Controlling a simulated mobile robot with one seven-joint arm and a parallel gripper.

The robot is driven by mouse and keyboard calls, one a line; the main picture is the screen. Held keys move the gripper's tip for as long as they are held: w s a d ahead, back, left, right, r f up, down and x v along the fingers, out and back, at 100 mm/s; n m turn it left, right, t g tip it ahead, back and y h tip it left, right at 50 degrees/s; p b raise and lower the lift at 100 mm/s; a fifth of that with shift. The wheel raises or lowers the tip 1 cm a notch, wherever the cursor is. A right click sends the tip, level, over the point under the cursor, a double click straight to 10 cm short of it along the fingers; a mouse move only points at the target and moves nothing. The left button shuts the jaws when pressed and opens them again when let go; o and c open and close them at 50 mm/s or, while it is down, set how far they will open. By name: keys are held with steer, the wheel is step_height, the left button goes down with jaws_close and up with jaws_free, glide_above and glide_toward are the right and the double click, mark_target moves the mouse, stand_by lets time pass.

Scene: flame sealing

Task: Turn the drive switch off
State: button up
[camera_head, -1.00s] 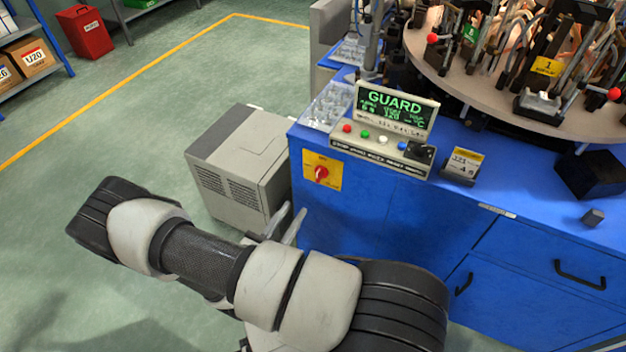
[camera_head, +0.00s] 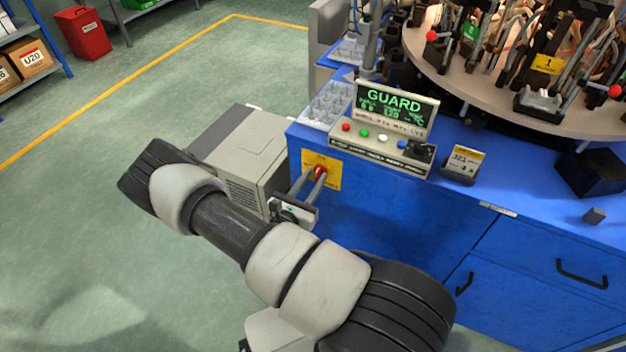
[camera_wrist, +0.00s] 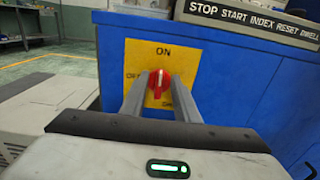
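The drive switch is a red rotary knob (camera_wrist: 158,84) on a yellow plate (camera_wrist: 190,62) on the front of the blue cabinet. Its handle stands upright, toward the "ON" label at the top; an "OFF" label, partly covered, is on the left. In the head view the red knob (camera_head: 319,172) shows between the finger ends. My gripper (camera_wrist: 160,95) is open, with one finger on each side of the knob. My gripper (camera_head: 312,178) also shows in the head view, in front of the plate. I cannot tell whether the fingers touch the knob.
A control box with buttons and a green "GUARD" display (camera_head: 396,103) stands on the cabinet top above the switch. A grey box unit (camera_head: 243,150) stands on the floor left of the cabinet. A round table (camera_head: 500,95) with fixtures is behind.

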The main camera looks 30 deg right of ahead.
jaws_close()
steer(key=shift+n, duration=0.3)
steer(key=n, duration=0.5)
steer(key=f+n, duration=0.1)
steer(key=n, duration=0.5)
steer(key=w+n, duration=0.1)
steer(key=n, duration=0.5)
steer(key=shift+a+f, duration=0.15)
steer(key=shift+a, duration=0.25)
steer(key=shift+n, duration=0.3)
jaws_free()
